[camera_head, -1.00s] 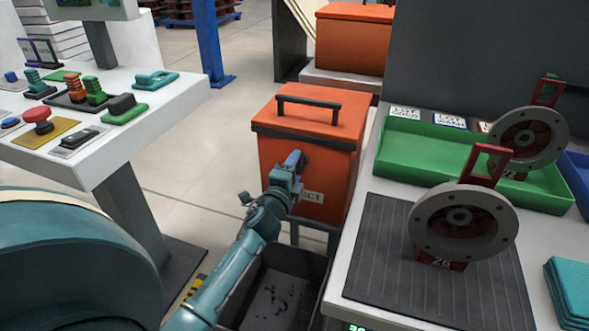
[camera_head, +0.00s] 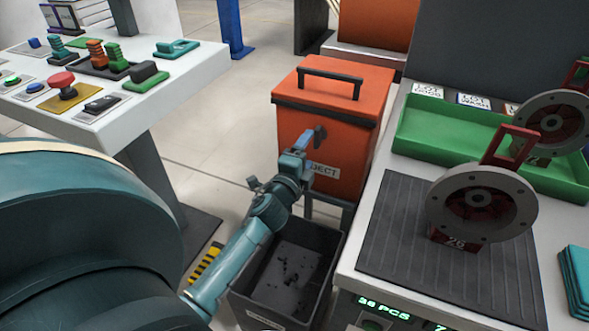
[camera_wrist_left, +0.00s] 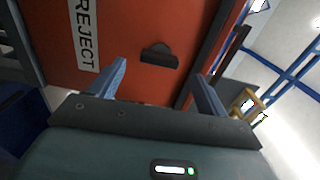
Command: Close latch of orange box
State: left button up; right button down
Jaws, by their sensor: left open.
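The orange box (camera_head: 338,105) with a dark handle on its lid stands between the control table and the work table in the head view. Its lid looks closed. Its front wall with a REJECT label (camera_wrist_left: 84,35) fills much of the left wrist view. A small dark latch (camera_wrist_left: 160,56) shows on that wall, between my fingers in the picture and a little beyond them. My left gripper (camera_head: 306,146) is open and empty in front of the box; its two blue fingers (camera_wrist_left: 162,88) are spread apart. In the head view the gripper partly hides the box front. My right gripper is out of view.
A dark open bin (camera_head: 290,270) with bits inside sits below my left arm. The work table (camera_head: 365,245) with a grey mat, round fixtures and a green tray stands close on the right. The control table (camera_head: 190,85) with buttons is on the left.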

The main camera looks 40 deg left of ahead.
pick_arm(q)
jog(key=v, duration=0.8)
jog(key=shift+s, duration=0.3)
jog(key=shift+d, duration=0.1)
